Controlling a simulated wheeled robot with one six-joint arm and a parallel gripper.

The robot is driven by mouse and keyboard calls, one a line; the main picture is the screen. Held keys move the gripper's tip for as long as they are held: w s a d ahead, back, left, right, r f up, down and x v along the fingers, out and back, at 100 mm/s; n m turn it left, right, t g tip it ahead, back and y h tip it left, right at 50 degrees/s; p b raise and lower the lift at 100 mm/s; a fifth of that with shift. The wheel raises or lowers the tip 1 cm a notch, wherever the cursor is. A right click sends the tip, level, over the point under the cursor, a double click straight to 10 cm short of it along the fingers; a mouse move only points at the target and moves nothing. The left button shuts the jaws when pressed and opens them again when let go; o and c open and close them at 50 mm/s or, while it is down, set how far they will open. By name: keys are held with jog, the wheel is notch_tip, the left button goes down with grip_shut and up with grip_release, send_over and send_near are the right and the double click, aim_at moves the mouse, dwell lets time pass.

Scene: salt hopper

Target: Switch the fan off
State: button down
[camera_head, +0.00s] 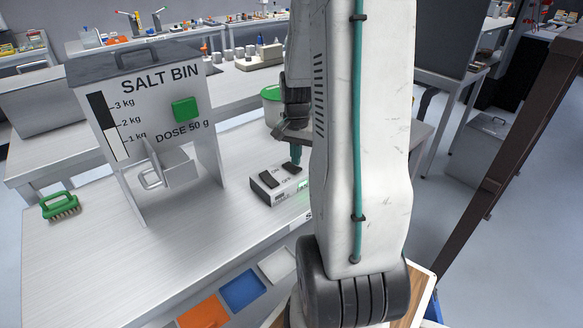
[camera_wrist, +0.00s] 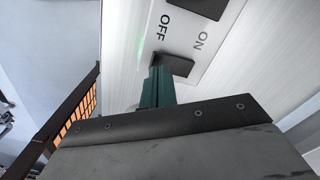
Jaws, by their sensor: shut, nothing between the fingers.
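A light grey switch box (camera_head: 266,191) with two black buttons and the words ON and OFF stands on the bench, right of the salt bin. In the wrist view its panel (camera_wrist: 212,62) shows one black button (camera_wrist: 173,66) close to my fingertips and another (camera_wrist: 204,5) at the top edge. My gripper (camera_head: 296,157) points down over the box, its teal fingers together and empty. In the wrist view the fingertips (camera_wrist: 157,80) are at the near button's edge; I cannot tell whether they touch it. A green glow shows at the box's side. I cannot make out the fan.
The salt bin (camera_head: 152,83), with a green button (camera_head: 185,109) and a small scoop-like drawer, stands to the left. A green brush (camera_head: 60,206) lies at the bench's left edge.

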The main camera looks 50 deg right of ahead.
aim_at(296, 168)
jog(key=shift+f, duration=1)
dwell(0.9)
jog(key=shift+r, duration=3.5)
jog(key=s+a+r+n, duration=0.4)
jog(key=a+n, duration=0.1)
jog(key=a, duration=0.5)
jog(key=s+a+r+n+t, duration=0.1)
jog(key=s+a+r+n, duration=0.3)
jog(key=a, duration=0.6)
jog(key=s+a+r+n, duration=0.4)
jog(key=a+r+n, duration=0.1)
jog(key=a, duration=0.5)
jog(key=shift+s+a+r+n, duration=0.2)
jog(key=shift+s+r+n, duration=0.1)
jog(key=shift+s+r, duration=0.05)
